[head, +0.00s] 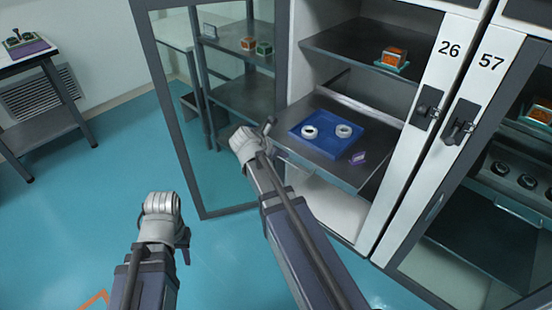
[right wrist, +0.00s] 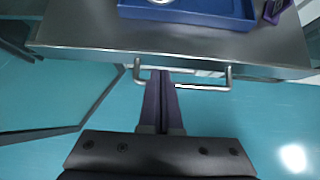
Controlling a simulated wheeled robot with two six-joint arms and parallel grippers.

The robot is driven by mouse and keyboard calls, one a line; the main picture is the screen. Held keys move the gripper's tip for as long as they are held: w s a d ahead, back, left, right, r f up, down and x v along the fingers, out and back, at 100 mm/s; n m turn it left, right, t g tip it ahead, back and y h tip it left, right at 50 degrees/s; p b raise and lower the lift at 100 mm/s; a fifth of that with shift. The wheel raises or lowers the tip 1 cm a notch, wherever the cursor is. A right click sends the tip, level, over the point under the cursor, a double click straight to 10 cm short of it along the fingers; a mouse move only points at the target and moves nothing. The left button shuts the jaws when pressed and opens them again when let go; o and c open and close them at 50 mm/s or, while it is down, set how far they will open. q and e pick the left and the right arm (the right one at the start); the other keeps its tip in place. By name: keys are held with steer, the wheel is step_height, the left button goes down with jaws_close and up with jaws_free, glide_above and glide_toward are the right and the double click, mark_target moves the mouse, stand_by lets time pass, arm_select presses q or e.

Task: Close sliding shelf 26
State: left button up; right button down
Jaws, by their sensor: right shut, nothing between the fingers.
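The sliding shelf (head: 347,176) of cabinet 26 is a grey metal sheet, and it sticks out past the front of the open cabinet in the head view. Its front edge (right wrist: 95,57) and bar handle (right wrist: 205,87) show in the right wrist view. My right gripper (right wrist: 161,74) is shut and empty, its fingertips overlapping the handle bar at the shelf front; contact is unclear. In the head view my right gripper (head: 268,127) is by the shelf's left front side. My left gripper (head: 182,246) hangs lower left, away from the shelf; its jaws are not clear.
A blue tray (head: 297,129) with two white rings and a small purple item (head: 358,157) rest on the shelf. The glass door (head: 199,212) stands open on the left. Blue floor is clear at left.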

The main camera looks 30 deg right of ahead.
mark_target(333, 115)
steer(key=shift+b+x, duration=0.45)
steer(key=shift+x, duration=0.6)
steer(key=w+d, duration=0.3)
steer(key=d, duration=0.6)
steer(key=w+d, duration=0.4)
steer(key=d, duration=0.5)
steer(key=w+d, duration=0.4)
steer(key=d, duration=0.5)
steer(key=shift+w+d, duration=0.1)
steer(key=shift+w, duration=0.05)
steer(key=shift+w+d+r, duration=0.1)
steer(key=shift+d, duration=0.2)
steer(key=shift+d, duration=0.15)
